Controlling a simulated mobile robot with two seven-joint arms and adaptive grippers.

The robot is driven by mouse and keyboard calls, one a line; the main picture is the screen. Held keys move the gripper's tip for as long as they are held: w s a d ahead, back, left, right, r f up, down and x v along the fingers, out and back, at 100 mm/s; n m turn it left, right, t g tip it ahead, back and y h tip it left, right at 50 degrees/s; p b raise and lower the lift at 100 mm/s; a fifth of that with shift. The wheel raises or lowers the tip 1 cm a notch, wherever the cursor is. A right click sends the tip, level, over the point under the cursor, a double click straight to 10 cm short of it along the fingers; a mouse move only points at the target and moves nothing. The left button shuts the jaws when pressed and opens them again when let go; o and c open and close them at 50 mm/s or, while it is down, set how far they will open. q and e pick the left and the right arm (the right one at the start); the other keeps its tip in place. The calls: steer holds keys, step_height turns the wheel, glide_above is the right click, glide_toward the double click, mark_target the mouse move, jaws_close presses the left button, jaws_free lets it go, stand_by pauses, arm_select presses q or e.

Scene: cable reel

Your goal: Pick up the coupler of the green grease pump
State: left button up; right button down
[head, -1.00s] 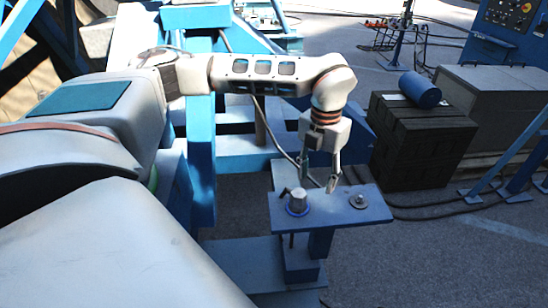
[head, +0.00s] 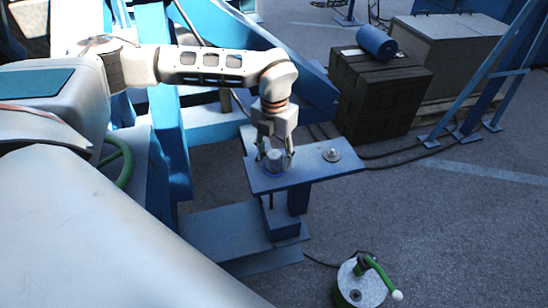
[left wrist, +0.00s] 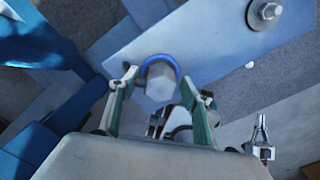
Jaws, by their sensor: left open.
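The green grease pump stands on the floor at the lower right of the head view, a pale drum (head: 360,286) with a green handle (head: 380,273). A dark hose runs left from it. A silver hex-sided piece (left wrist: 159,84) with a blue ring stands upright on a blue plate; it also shows in the head view (head: 274,164). I cannot tell for sure that it is the pump's coupler. My left gripper (head: 275,158) is open and points down, with its fingers on either side of this piece. Contact cannot be told. My right gripper is not in view.
The blue plate (head: 315,172) sits on a blue post and carries a round metal fitting (head: 331,155) to the right. Dark crates (head: 378,95) with a blue roll (head: 376,42) stand behind. Blue frame beams lie left.

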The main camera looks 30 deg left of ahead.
arm_select(q)
steer(key=shift+f, duration=0.25)
steer(key=c, duration=1.3)
steer(key=shift+r, duration=0.15)
